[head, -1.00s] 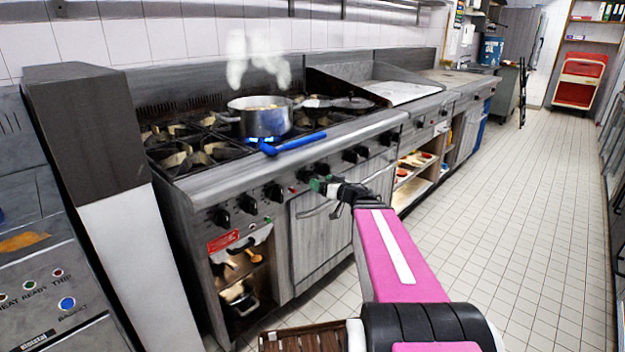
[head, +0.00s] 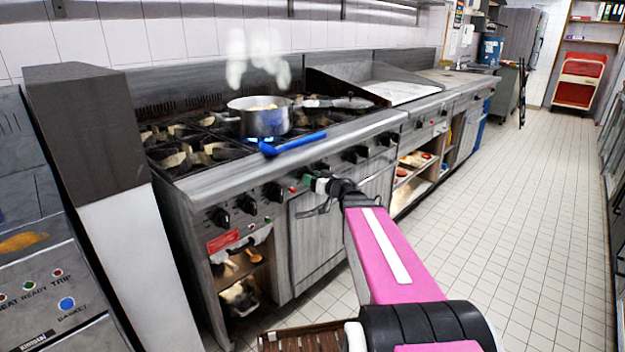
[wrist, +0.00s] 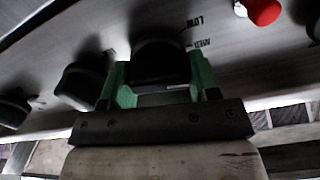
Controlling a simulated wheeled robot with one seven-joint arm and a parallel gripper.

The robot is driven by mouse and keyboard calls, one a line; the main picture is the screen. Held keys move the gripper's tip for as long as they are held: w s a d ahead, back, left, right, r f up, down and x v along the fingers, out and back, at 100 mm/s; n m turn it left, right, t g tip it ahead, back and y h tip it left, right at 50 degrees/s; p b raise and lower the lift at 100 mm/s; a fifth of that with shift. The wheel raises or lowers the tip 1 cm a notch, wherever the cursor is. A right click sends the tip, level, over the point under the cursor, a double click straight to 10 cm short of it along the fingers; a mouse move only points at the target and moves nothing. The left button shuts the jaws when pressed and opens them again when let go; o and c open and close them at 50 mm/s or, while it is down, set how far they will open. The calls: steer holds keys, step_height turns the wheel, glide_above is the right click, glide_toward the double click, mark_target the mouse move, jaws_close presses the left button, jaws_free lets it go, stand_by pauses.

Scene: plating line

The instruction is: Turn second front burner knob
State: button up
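A row of black burner knobs runs along the stove's sloping front panel (head: 180,203). My gripper (head: 311,183) is at this panel, just right of a small red light (head: 293,189). In the wrist view its two green fingertips (wrist: 160,88) stand apart, on either side of one black knob (wrist: 160,62). Whether both fingers touch the knob is not clear. Two more knobs show to the left there, one nearer (wrist: 82,85) and one at the edge (wrist: 12,108). The red light (wrist: 264,11) is at upper right, beside a partly cut-off knob.
Oven doors and open shelves lie below the panel. The tiled floor (head: 490,220) at right is clear.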

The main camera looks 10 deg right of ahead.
steer(key=shift+n, duration=0.3)
steer(key=shift+s+a+n, duration=0.1)
steer(key=shift+a+n, duration=0.05)
steer(key=shift+n, duration=2.95)
steer(key=o, duration=0.9)
steer(key=v, duration=1)
steer(key=shift+s+d, duration=0.2)
steer(key=shift+s, duration=0.15)
steer(key=shift+w, duration=0.1)
